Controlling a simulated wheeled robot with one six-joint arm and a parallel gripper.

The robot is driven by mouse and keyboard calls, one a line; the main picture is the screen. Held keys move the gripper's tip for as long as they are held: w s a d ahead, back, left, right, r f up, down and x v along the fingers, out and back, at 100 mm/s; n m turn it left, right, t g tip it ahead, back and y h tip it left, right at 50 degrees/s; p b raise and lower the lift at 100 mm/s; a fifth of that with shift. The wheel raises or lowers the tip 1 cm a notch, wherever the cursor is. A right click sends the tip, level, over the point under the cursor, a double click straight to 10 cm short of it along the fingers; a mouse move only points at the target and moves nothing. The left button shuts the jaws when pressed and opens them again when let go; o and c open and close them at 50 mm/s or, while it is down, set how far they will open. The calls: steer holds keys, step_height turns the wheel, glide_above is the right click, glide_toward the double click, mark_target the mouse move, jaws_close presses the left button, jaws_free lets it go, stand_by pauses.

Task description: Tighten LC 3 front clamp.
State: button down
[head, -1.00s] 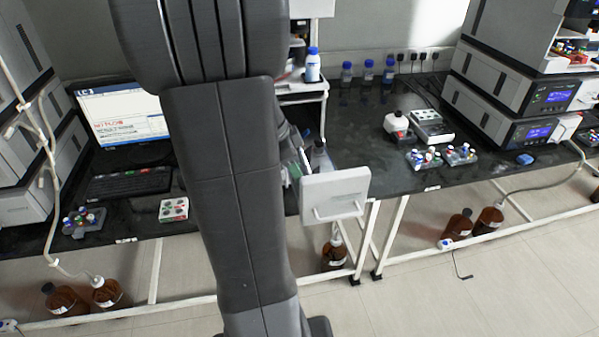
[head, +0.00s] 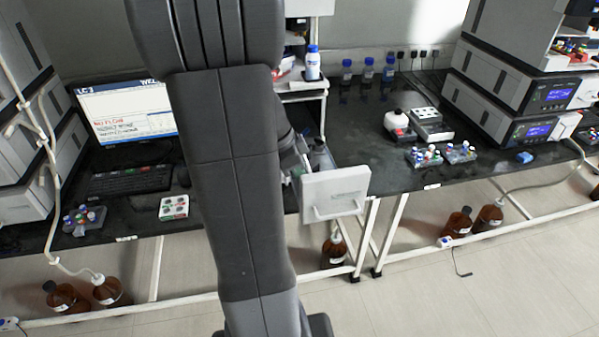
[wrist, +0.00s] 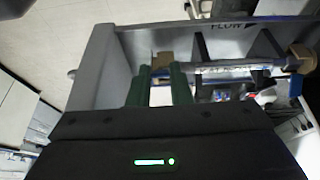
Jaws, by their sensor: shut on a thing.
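In the wrist view the two green fingers of my gripper (wrist: 161,80) are closed around a small brass-coloured piece, which looks like the front clamp (wrist: 161,62). It sits at the left end of a clear column (wrist: 228,68) lying across an open drawer. Another brass fitting (wrist: 301,58) is at the column's right end. A "FLOW" arrow label (wrist: 235,26) is on the drawer beyond. In the head view the pulled-out drawer (head: 334,192) shows its white front and handle; my arm hides the gripper. How tight the clamp is cannot be seen.
A monitor (head: 126,113) marked LC-3 and a keyboard (head: 128,181) stand left of my arm. The drawer's front wall (wrist: 93,66) is close left of my fingers. Vial racks (head: 441,155) and instruments (head: 520,95) stand at the right. Brown bottles (head: 333,252) stand under the bench.

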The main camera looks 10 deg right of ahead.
steer(key=shift+d+r, duration=0.1)
steer(key=shift+r, duration=0.05)
steer(key=shift+d+r+y+p, duration=0.35)
steer(key=shift+d+y+p, duration=0.05)
steer(key=shift+y+p, duration=0.5)
steer(key=shift+d+r+y+p, duration=0.25)
steer(key=shift+d+y+p, duration=0.35)
steer(key=shift+y+p, duration=0.6)
steer(key=shift+w+d+y+p, duration=0.1)
steer(key=shift+d+y+p, duration=0.35)
steer(key=shift+y, duration=0.35)
steer(key=shift+d+f+y, duration=0.1)
steer(key=shift+d+y, duration=0.2)
steer(key=shift+y, duration=0.4)
steer(key=shift+d+f+y, duration=0.1)
steer(key=shift+d+y, duration=0.2)
steer(key=shift+y, duration=0.4)
steer(key=c, duration=1.3)
jaws_free()
steer(key=shift+d, duration=0.1)
